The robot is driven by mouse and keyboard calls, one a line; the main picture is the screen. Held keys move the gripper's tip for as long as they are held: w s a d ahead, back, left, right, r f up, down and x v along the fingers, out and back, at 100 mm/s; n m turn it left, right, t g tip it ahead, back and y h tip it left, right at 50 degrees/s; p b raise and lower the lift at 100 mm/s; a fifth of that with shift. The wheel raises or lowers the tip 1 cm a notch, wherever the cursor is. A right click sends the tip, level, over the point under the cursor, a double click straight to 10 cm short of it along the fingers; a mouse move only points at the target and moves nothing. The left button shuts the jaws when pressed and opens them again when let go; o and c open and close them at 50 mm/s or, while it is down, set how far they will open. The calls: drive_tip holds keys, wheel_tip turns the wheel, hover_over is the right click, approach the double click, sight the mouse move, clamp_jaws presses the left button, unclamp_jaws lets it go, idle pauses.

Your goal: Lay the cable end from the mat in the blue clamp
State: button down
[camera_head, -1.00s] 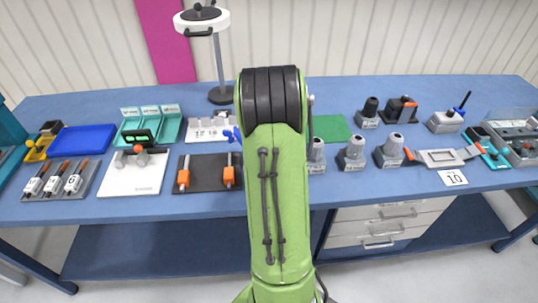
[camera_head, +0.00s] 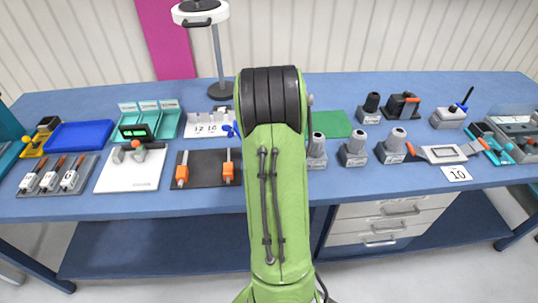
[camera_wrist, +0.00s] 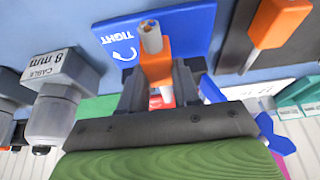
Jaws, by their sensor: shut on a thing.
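In the wrist view my gripper (camera_wrist: 158,88) is shut on a cable end (camera_wrist: 151,38) with an orange sleeve and a grey tip. A blue plate (camera_wrist: 190,22) marked TIGHT with a turning arrow, apparently the blue clamp's, lies behind the held end. I cannot tell whether they touch. The dark mat (camera_head: 205,178) carries two more orange-sleeved ends, the left one (camera_head: 182,175) and the right one (camera_head: 228,172). One orange sleeve (camera_wrist: 278,22) on the mat also shows in the wrist view. In the head view my arm hides my gripper and the blue plate.
A grey holder (camera_wrist: 58,90) labelled CABLE 8 mm stands close left of my gripper in the wrist view. A blue knob (camera_wrist: 270,132) is close on the right. Grey holders (camera_head: 354,150) stand right of my arm, near a green mat (camera_head: 332,124).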

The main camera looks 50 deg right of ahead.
drive_tip(key=shift+f+b, duration=0.5)
drive_tip(key=shift+f, duration=0.2)
drive_tip(key=c, duration=0.7)
unclamp_jaws()
drive_tip(key=shift+c, duration=0.2)
drive_tip(key=p+v, duration=0.2)
drive_tip(key=v, duration=1.4)
drive_tip(key=shift+w, duration=0.1)
